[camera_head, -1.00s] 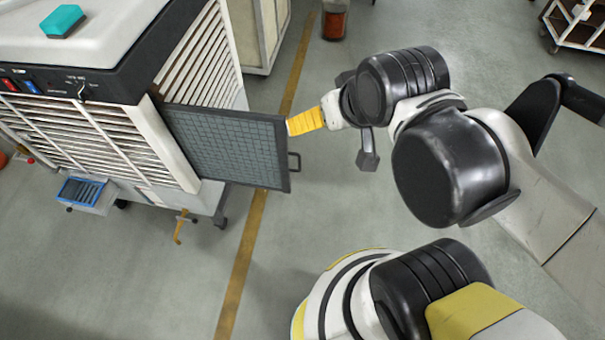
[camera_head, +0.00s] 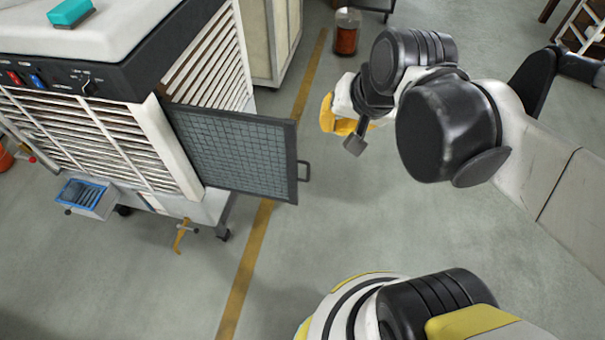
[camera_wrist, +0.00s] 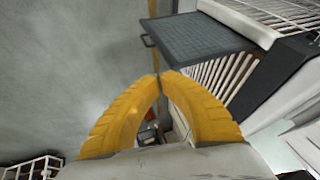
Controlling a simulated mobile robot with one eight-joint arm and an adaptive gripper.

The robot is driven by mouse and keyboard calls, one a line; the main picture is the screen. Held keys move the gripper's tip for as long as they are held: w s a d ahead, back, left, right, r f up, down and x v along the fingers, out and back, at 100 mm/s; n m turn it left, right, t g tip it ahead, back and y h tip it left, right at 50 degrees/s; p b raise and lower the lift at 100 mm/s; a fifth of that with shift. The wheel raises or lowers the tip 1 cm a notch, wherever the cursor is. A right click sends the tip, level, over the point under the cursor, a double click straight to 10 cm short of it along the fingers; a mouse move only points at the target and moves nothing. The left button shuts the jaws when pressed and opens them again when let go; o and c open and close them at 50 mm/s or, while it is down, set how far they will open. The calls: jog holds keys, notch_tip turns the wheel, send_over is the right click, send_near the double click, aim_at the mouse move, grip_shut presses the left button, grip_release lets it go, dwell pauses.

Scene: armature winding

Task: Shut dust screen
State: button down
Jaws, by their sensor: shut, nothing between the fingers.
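The dust screen (camera_head: 232,150) is a dark-framed mesh panel on the white louvred machine (camera_head: 90,150). It stands swung out from the machine's corner, with its handle (camera_head: 305,171) on the free edge. In the wrist view the screen (camera_wrist: 200,35) shows at the upper right, with its handle (camera_wrist: 147,41) at its left. My gripper (camera_head: 328,112) is to the right of the screen, apart from it. In the wrist view its yellow fingers (camera_wrist: 160,76) meet at the tips with nothing between them. In the head view the fingers are partly hidden by my wrist.
A teal block (camera_head: 70,12) lies on the machine top. A small blue-lined tray (camera_head: 85,195) and a yellow lever (camera_head: 183,234) stick out low on the machine. A red container (camera_head: 346,34) stands on the floor behind. The floor in front of the screen is clear.

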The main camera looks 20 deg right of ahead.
jog(key=w+d+f+m+y+b, duration=0.25)
jog(key=w+f+m+b, duration=0.3)
jog(key=f+b, duration=0.45)
jog(key=w+d+f+m+g+y+b, duration=0.15)
jog(key=w+d+f+m+b, duration=0.3)
jog(key=f+m+b, duration=0.55)
jog(key=w+d+f+m+y+b, duration=0.35)
jog(key=w+f+b, duration=0.3)
jog(key=f, duration=0.65)
jog(key=a+r+b+x, duration=0.2)
jog(key=b+x, duration=0.2)
jog(key=x, duration=0.8)
jog(key=shift+w+h, duration=0.3)
jog(key=shift+h, duration=0.05)
jog(key=shift+a, duration=0.1)
jog(key=shift+f, duration=0.1)
jog(key=w+a+p, duration=0.1)
jog(key=w+a, duration=0.6)
jog(key=a, duration=0.6)
jog(key=w+a+p, duration=0.1)
jog(key=w+a, duration=0.6)
jog(key=a, duration=0.5)
jog(key=w+a+p, duration=0.1)
jog(key=w+a, duration=0.7)
jog(key=a, duration=0.5)
jog(key=shift+w+a, duration=0.1)
jog(key=shift+a, duration=0.2)
